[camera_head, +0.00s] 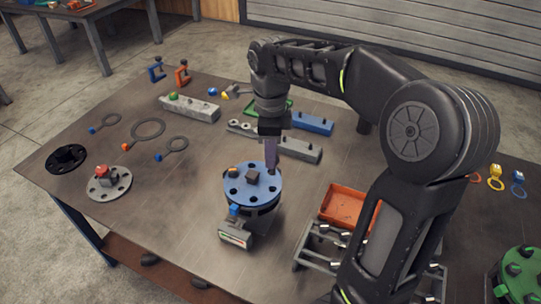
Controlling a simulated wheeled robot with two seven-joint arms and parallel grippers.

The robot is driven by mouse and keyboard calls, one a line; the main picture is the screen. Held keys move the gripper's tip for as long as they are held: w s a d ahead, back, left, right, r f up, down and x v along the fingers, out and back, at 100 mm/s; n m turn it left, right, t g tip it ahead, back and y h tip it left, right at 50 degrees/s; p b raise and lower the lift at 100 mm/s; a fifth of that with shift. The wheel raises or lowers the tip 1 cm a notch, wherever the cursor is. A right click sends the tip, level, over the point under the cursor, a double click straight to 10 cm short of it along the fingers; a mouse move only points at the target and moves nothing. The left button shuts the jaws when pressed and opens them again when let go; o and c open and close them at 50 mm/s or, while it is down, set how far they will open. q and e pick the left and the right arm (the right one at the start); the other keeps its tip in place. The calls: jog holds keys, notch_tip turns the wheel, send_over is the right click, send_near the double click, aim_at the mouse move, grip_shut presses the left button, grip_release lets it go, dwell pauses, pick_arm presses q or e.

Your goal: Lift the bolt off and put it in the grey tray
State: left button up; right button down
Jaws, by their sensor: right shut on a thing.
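The blue round flange (262,194) with holes around its rim stands on the pipe near the middle of the table. My right gripper (271,163) points down over the flange's far right rim. It is shut on a small dark bolt (272,170), mostly hidden by the fingers. I cannot tell whether the bolt is clear of its hole. A grey block-like piece (302,150), possibly the grey tray, lies behind and to the right of the gripper. My left gripper is not in view.
An orange bin (344,205) and metal rack are to the right. Gaskets (148,129) and a red-knobbed disc (109,183) lie left. The table between them and the flange is clear.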

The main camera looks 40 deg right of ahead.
jog(key=shift+r, duration=0.15)
dwell(0.4)
jog(key=shift+w+r, duration=0.1)
jog(key=shift+r, duration=2.25)
